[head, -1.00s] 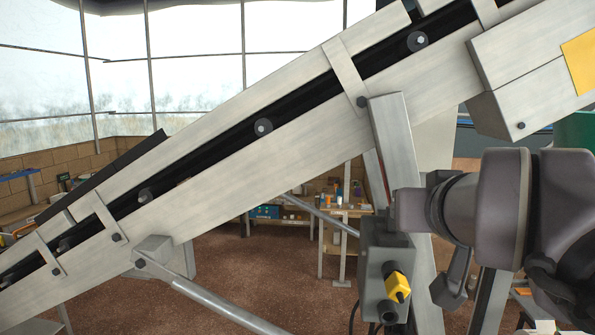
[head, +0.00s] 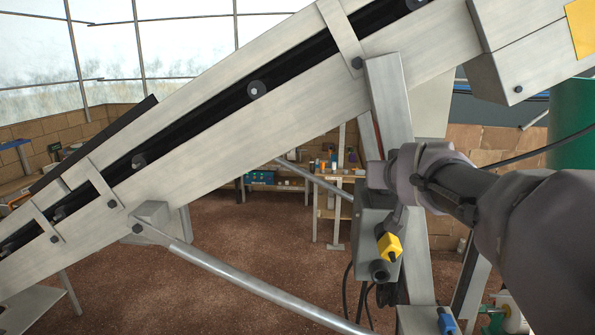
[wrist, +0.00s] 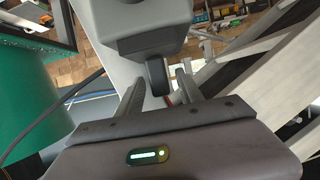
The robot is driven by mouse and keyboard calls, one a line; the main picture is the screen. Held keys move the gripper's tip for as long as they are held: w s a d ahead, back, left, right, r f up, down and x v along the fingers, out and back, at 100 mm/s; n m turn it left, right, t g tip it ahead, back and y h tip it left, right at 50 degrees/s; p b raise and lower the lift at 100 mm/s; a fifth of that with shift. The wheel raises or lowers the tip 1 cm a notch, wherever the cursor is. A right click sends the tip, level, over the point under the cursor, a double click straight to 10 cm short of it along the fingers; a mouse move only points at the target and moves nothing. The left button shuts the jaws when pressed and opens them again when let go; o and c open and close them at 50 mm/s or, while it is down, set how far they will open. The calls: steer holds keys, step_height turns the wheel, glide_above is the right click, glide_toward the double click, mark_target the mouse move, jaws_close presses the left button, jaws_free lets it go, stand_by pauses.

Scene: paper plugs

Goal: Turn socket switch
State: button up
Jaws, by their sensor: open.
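The grey switch box (head: 366,215) is mounted on the upright post below the conveyor in the head view. A yellow switch knob (head: 389,246) sticks out of its front, with a dark round fitting (head: 380,270) just under it. My gripper (head: 393,217) is at the box's upper right, close above the yellow knob; its fingers are partly hidden. In the wrist view my gripper (wrist: 160,80) is open, with a dark block (wrist: 157,75) of a grey housing (wrist: 150,28) between or just beyond the fingers. I cannot tell whether they touch it. The yellow knob does not show there.
The sloping metal conveyor (head: 215,140) crosses above and left of the box. A strut (head: 250,290) runs below it. A green cylinder (head: 572,125) stands at the right. Dark cables (head: 349,285) hang under the box. A blue fitting (head: 446,322) sits lower down.

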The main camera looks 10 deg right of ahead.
jaws_close()
steer(key=shift+s+f+b, duration=0.15)
steer(key=shift+b, duration=0.85)
steer(key=b, duration=0.2)
steer(key=f+t+b, duration=0.1)
steer(key=b, duration=0.2)
steer(key=shift+s+a+b, duration=0.15)
steer(key=shift+s+b, duration=0.05)
steer(key=shift+b, duration=0.1)
steer(key=b, duration=0.3)
steer(key=t+b, duration=0.1)
steer(key=b, duration=0.1)
steer(key=shift+s+f+t+h+b, duration=0.2)
steer(key=shift+s+t+h+b, duration=0.1)
steer(key=shift+b, duration=0.1)
steer(key=t+b, duration=0.1)
steer(key=b, duration=0.3)
steer(key=t+b, duration=0.1)
steer(key=b, duration=0.4)
steer(key=shift+s+a+r+h, duration=0.15)
steer(key=shift+s+h, duration=0.15)
steer(key=shift+s+r+t+b, duration=0.15)
steer(key=shift+t+b, duration=0.15)
steer(key=shift+b, duration=0.9)
steer(key=shift+r+b, duration=0.25)
steer(key=shift+b, duration=0.25)
steer(key=shift+r, duration=0.1)
